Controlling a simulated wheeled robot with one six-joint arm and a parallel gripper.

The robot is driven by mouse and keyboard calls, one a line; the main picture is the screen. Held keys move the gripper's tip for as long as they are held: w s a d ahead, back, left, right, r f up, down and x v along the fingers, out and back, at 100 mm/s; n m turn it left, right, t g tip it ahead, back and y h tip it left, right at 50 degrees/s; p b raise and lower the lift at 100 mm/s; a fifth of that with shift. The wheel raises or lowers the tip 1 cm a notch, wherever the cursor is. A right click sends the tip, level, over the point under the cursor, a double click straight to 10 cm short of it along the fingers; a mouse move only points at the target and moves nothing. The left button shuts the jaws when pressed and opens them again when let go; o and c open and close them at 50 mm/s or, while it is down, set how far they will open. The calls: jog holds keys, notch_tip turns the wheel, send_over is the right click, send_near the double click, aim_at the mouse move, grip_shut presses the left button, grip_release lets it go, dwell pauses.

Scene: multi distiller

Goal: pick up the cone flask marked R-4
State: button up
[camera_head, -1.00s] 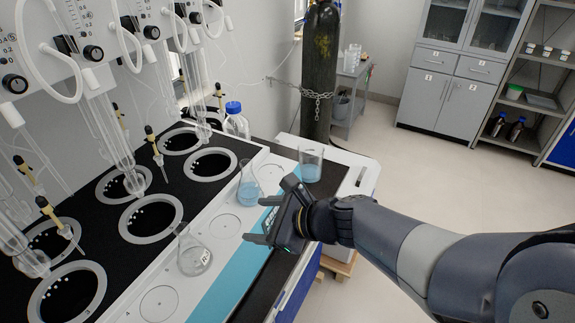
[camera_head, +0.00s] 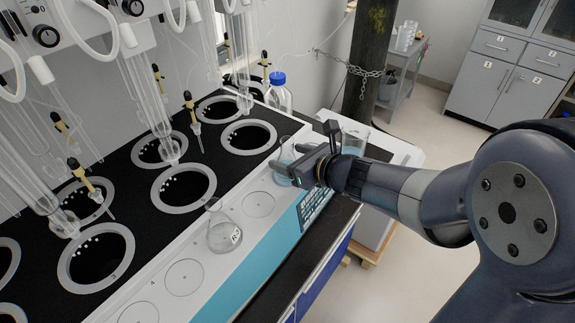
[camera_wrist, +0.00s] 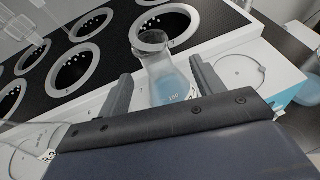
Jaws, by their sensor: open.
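A clear cone flask (camera_head: 224,235) stands on the white ledge in the head view. Its label starts with "R-"; I cannot read the number surely. A second cone flask (camera_head: 286,166), holding blue liquid, stands further back on the ledge. My gripper (camera_head: 285,157) is open at this blue flask, apart from the clear one. In the wrist view, the blue flask (camera_wrist: 165,76) is upright between the open fingers of my gripper (camera_wrist: 161,72). Its base is partly hidden behind the gripper body. Clear glass with a label (camera_wrist: 32,142) shows at the lower left.
A beaker of blue liquid (camera_head: 353,139) stands behind my gripper. A blue-capped bottle (camera_head: 278,95) is near the black heater block (camera_head: 140,180) with several ringed wells. Glass tubes hang above it. The ledge's front end is clear, with empty marked circles (camera_head: 184,275).

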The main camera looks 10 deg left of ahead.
aim_at(282, 154)
jog(key=shift+x, duration=1.95)
jog(key=shift+w+d+f, duration=0.1)
jog(key=c, duration=1.1)
jog(key=shift+c, duration=0.2)
